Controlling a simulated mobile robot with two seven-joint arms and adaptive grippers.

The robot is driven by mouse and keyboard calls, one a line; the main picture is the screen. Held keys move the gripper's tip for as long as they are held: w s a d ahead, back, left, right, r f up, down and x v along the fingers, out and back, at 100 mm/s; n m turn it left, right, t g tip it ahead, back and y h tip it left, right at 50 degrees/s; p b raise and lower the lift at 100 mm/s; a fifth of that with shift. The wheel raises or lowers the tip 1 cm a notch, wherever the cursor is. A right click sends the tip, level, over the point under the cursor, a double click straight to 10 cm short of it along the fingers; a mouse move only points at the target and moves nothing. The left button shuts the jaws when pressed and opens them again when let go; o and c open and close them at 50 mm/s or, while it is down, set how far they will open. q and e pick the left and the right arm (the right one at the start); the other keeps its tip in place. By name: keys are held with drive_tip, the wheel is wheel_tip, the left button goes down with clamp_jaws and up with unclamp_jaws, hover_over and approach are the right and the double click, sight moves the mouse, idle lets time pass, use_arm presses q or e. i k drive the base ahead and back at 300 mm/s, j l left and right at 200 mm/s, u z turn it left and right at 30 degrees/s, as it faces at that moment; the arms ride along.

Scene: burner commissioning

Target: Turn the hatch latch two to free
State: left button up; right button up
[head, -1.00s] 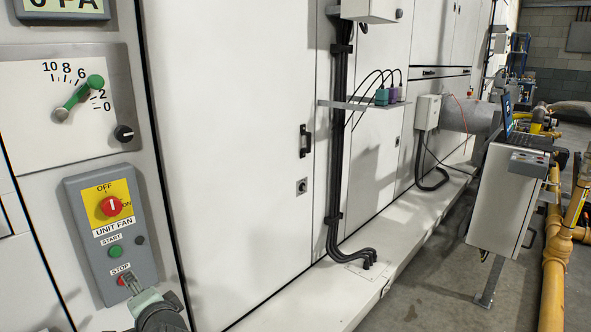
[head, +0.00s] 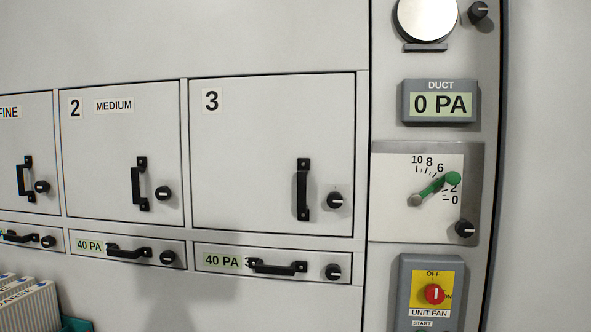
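Hatch two (head: 112,170), labelled 2 MEDIUM, is a closed pale panel left of centre in the head view. Its latch (head: 162,193) is a small round black knob with a pale mark, to the right of the hatch's black handle (head: 139,184). The mark looks roughly level, but it is too small to read surely. Hatch 3 (head: 270,130) to the right has a similar latch (head: 335,201). The FINE hatch at the left edge has one too (head: 42,187). Neither of my grippers is in view, and nothing visible touches latch two.
Below the hatches is a row of narrow drawers (head: 125,249) with black handles and knobs. At right are the DUCT display (head: 440,102) reading 0 PA, a dial with a green lever (head: 434,189) and the unit fan switch (head: 434,294). Pale filters (head: 30,305) stand at lower left.

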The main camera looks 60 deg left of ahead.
sight(163, 193)
drive_tip(key=u, duration=2.85)
drive_tip(key=j+z, duration=0.15)
drive_tip(key=j, duration=0.55)
drive_tip(key=j+z, duration=0.15)
drive_tip(key=j, duration=0.5)
drive_tip(key=k, duration=0.05)
